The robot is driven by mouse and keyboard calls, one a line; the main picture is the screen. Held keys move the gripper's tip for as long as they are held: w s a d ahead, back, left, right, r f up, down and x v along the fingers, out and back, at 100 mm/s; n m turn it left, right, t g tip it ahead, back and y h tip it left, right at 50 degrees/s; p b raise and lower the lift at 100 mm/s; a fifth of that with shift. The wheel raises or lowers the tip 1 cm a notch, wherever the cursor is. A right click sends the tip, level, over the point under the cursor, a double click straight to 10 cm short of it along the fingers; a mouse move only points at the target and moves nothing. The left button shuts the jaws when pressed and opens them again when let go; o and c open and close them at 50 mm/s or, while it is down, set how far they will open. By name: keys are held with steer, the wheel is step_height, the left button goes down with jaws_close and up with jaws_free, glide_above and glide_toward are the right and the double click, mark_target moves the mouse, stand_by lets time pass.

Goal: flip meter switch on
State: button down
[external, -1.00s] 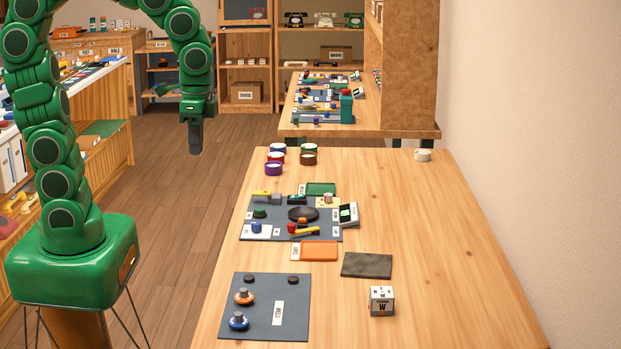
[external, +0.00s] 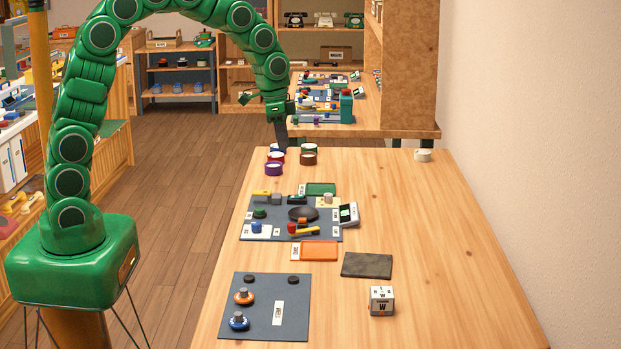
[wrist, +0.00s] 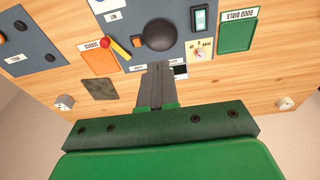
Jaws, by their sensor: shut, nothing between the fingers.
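The grey work mat (external: 275,228) lies on the wooden table. A small tilted meter with a screen (external: 348,214) stands at its right edge; in the wrist view the meter (wrist: 181,71) is partly hidden by my fingers. A dark rocker switch with a green-white face (wrist: 199,18) sits near the green tray; it is small in the external view (external: 297,199). A cream dial knob (wrist: 200,50) lies between the switch and meter. I cannot tell which switch position is on. My gripper (external: 284,147) is shut and empty, by the table's far left corner, apart from switch and meter.
Several coloured round pots (external: 273,168) stand just below my gripper. The table's right side is mostly clear.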

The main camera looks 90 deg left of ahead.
glide_toward(301, 195)
steer(key=f, duration=0.4)
steer(key=w+f, duration=0.1)
steer(key=f, duration=0.2)
steer(key=shift+d, duration=0.2)
steer(key=shift+r, duration=0.1)
stand_by(0.5)
